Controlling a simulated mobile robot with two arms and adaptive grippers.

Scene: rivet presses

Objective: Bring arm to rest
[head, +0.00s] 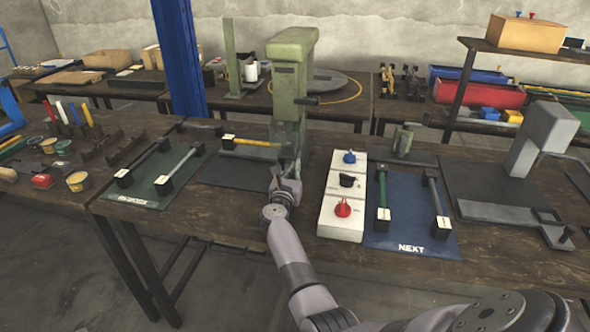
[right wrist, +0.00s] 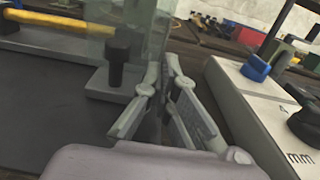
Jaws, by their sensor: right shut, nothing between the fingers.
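My right arm (head: 292,265) reaches in from the bottom right over the table. Its gripper (head: 289,168) is in front of the green rivet press (head: 288,95), left of the white control box (head: 343,205). In the right wrist view the gripper (right wrist: 167,75) is shut and empty, with the press base (right wrist: 112,85) to its left and the control box (right wrist: 245,105) to its right. The gripper hides part of the press foot in the head view. My left gripper is not in view.
A yellow-handled bar (head: 250,142) lies at the press, above a dark mat (head: 235,174). A blue NEXT mat (head: 402,232) with two bars lies right of the box; a green mat (head: 140,192) with two bars lies left. A grey press (head: 540,140) stands at right.

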